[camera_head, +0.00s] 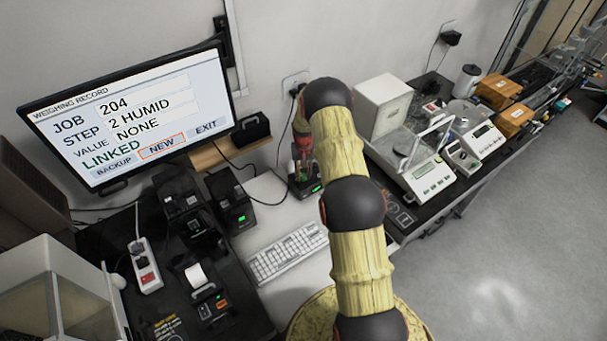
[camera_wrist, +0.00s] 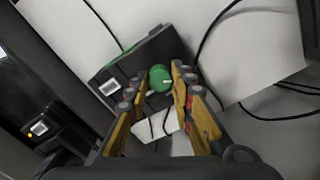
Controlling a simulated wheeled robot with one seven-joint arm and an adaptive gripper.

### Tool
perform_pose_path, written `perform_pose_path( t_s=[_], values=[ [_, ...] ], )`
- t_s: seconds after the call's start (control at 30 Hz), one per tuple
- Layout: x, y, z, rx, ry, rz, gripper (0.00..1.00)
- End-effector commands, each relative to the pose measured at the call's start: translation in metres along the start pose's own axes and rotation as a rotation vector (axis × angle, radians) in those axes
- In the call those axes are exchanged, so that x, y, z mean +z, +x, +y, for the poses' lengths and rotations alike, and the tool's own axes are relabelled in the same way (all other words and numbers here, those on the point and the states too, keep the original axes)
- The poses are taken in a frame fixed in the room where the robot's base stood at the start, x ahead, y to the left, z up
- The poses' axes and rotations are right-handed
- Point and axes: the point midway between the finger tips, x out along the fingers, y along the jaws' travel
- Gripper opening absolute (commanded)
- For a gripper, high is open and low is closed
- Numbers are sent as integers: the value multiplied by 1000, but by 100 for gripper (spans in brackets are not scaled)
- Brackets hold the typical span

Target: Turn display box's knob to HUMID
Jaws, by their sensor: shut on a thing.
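The display box (camera_head: 316,187) is a small dark box with a lit green display, standing at the back of the white desk beneath my gripper (camera_head: 302,153). In the wrist view the box (camera_wrist: 128,68) is a black panel with a small pale screen (camera_wrist: 109,87). Its round green knob (camera_wrist: 160,78) has a light pointer mark towards the right. My gripper (camera_wrist: 160,84) is shut on the knob, with yellow-padded fingers on both sides of it. The HUMID label on the box cannot be read.
A monitor (camera_head: 135,115) at left reads STEP 2 HUMID, VALUE NONE, LINKED. A white keyboard (camera_head: 288,252) lies in front of the box. Another dark device (camera_head: 232,203) stands to its left. A balance (camera_head: 425,177) stands right of my arm. Cables (camera_wrist: 222,22) run near the box.

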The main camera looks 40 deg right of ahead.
Motion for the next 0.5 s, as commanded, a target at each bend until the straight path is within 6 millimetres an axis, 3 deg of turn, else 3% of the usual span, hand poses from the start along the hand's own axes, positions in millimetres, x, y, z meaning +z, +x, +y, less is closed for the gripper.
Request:
perform_pose_path(
  t_s=[0.5],
  values=[
    [-1,1,0,-1,126,2,0]
  ],
)
